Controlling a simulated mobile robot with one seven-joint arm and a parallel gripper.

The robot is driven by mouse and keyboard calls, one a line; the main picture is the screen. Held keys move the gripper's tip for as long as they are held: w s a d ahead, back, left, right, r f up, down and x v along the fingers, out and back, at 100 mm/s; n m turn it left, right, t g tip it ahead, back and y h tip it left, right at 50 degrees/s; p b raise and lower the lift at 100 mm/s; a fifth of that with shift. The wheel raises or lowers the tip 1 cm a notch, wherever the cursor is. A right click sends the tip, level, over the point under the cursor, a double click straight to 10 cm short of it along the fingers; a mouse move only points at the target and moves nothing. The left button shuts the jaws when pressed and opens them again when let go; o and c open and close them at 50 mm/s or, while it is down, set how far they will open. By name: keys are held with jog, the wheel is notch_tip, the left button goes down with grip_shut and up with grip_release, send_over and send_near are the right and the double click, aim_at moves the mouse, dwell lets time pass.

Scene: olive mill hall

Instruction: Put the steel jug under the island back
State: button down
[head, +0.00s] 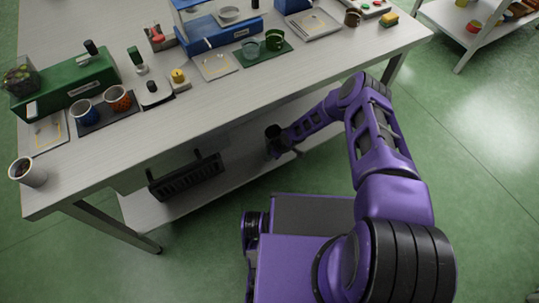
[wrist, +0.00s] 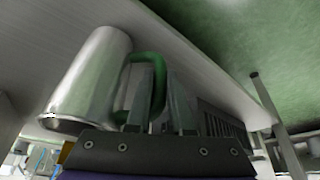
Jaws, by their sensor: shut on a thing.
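The wrist picture looks turned over, with the pale lower shelf (wrist: 205,60) of the island at the top. The jug's far end is at or very close to that shelf; I cannot tell whether it touches. In the head view my gripper (head: 277,146) is under the island worktop (head: 200,110), over the lower shelf (head: 245,165). The jug is hard to make out there.
A black slatted crate (head: 187,182) stands on the lower shelf, left of my gripper. The shelf between them looks clear. The worktop edge overhangs my gripper, and an island leg (head: 397,70) stands to the right. Cups, mats and machines crowd the worktop.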

jog(key=shift+f, duration=0.35)
jog(key=c, duration=0.7)
grip_release()
jog(key=shift+c, duration=0.2)
jog(key=p+v, duration=0.4)
jog(key=v, duration=1.3)
jog(key=shift+r, duration=0.15)
jog(key=shift+d, duration=0.2)
